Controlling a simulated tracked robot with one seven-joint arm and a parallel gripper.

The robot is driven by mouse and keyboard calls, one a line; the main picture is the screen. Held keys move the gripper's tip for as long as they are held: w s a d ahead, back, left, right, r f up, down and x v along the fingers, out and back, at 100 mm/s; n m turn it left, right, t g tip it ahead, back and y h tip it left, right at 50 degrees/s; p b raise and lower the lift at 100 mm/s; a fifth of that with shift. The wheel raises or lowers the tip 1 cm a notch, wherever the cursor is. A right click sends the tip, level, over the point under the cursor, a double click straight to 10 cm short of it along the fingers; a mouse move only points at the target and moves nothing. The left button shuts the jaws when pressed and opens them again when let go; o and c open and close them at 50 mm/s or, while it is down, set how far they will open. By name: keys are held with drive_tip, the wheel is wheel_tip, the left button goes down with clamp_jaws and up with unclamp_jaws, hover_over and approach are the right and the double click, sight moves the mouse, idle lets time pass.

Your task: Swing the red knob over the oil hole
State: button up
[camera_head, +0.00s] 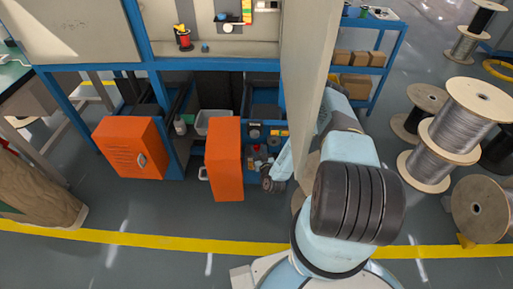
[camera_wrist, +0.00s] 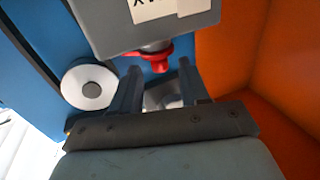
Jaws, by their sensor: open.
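The red knob (camera_wrist: 157,59) hangs under a grey box (camera_wrist: 165,32) with a white label, near the top middle of the wrist view. My gripper (camera_wrist: 158,78) is open, its two dark fingers apart and pointing up toward the knob. The knob shows between and just beyond the fingertips; I cannot tell whether either finger touches it. A pale metallic round part (camera_wrist: 162,97) shows between the fingers, lower down; I cannot tell whether it is the oil hole. In the head view my gripper (camera_head: 271,180) is small, at the open lower bay of the blue machine.
An open orange door (camera_head: 226,160) stands close left of my gripper; its orange panel (camera_wrist: 285,75) fills the wrist view's right. A white-faced round part (camera_wrist: 88,85) is at the left on blue metal (camera_wrist: 35,70). Another orange door (camera_head: 130,148) stands farther left. Cable spools (camera_head: 455,130) stand right.

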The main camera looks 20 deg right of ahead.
drive_tip(key=s, duration=1)
drive_tip(key=shift+d, duration=0.35)
drive_tip(key=shift+s, duration=0.1)
